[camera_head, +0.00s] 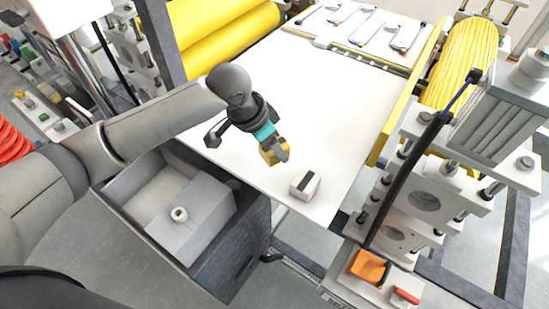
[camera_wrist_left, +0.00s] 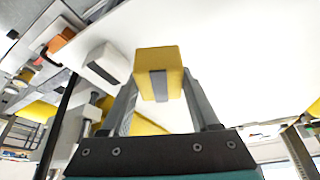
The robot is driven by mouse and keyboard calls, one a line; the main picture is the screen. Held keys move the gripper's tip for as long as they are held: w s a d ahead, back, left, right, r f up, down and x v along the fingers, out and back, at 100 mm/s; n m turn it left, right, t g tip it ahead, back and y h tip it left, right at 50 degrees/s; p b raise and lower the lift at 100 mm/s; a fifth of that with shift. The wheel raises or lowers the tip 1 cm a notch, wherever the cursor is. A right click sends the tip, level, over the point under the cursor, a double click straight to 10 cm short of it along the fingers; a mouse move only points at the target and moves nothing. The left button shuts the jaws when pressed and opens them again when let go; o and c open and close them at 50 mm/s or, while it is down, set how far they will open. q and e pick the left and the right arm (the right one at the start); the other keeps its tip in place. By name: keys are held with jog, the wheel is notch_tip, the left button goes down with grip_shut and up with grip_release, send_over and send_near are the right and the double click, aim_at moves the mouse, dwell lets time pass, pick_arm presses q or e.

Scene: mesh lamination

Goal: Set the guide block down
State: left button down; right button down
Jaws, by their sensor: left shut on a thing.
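A yellow guide block (camera_head: 268,155) with a grey strip is held over the near part of the white table, close to its front edge. It also shows in the left wrist view (camera_wrist_left: 158,62), between the two fingers. My left gripper (camera_head: 274,149) is shut on it; the fingers also show in the wrist view (camera_wrist_left: 160,88). I cannot tell whether the block touches the table. A second block (camera_head: 305,185), white with a dark strip, sits on the table to the right of the held block; it also shows in the wrist view (camera_wrist_left: 107,64). My right gripper is not in view.
The white table (camera_head: 300,110) is clear around and behind the blocks. A yellow roller (camera_head: 225,38) is at the back left and another (camera_head: 464,55) at the right. A grey open box (camera_head: 135,195) stands at the front left. An orange part (camera_head: 368,268) lies at the lower right.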

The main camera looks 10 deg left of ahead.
aim_at(274, 169)
pick_arm(q)
jog(key=shift+f, duration=2.55)
jog(key=shift+f, duration=0.15)
jog(key=shift+c, duration=0.6)
grip_release()
jog(key=shift+r, duration=0.55)
jog(key=v, duration=1.1)
jog(key=shift+s, duration=0.2)
